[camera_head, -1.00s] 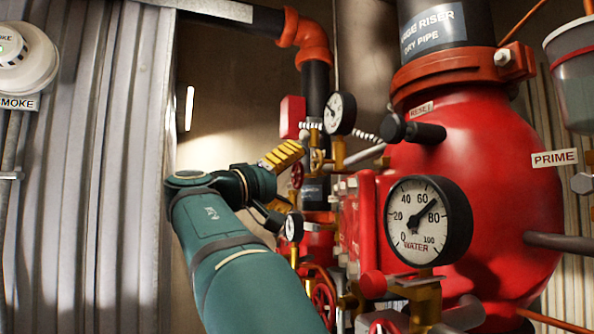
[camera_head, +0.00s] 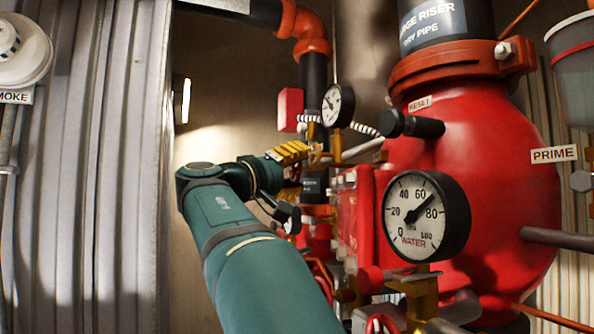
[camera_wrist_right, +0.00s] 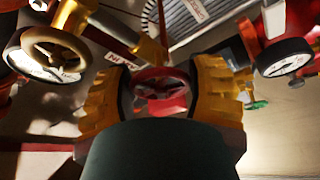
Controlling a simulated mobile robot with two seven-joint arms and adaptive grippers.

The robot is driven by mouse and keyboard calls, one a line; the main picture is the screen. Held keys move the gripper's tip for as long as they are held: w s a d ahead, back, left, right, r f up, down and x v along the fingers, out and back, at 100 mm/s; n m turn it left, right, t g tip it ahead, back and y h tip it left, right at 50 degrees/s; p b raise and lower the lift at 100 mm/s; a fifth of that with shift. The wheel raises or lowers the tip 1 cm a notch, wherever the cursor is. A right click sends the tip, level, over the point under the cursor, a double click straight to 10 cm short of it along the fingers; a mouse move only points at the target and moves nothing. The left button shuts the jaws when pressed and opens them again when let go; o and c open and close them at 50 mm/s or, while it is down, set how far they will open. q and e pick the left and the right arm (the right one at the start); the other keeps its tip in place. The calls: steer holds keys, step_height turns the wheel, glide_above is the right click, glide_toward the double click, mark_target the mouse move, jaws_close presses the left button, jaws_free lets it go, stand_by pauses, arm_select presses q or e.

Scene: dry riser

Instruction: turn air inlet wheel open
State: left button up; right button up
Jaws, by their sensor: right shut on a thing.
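The small red handwheel (camera_wrist_right: 160,92), which I take to be the air inlet wheel, sits between the two yellow fingers of my right gripper (camera_wrist_right: 160,98) in the right wrist view. The fingers press on its rim from both sides. In the head view my right gripper (camera_head: 306,154) reaches in among the trim pipes left of the big red valve body (camera_head: 480,150). There its fingers mostly hide the wheel, and only a little red shows below them. My left gripper is in neither view.
A brass-coloured wheel (camera_wrist_right: 58,52) stands close left of the fingers in the wrist view. A small gauge (camera_head: 338,105) is just above the gripper, and a large water gauge (camera_head: 426,216) stands nearer. Open wall lies left of the pipes.

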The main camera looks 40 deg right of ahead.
steer(key=shift+n, duration=0.4)
steer(key=n+y, duration=0.1)
steer(key=n, duration=0.2)
steer(key=shift+n+t+y, duration=0.3)
steer(key=shift+n+y, duration=0.4)
steer(key=shift+n, duration=1)
steer(key=o, duration=1.2)
steer(key=shift+a, duration=0.1)
steer(key=shift+r, duration=0.1)
steer(key=s+a, duration=0.2)
steer(key=a, duration=1)
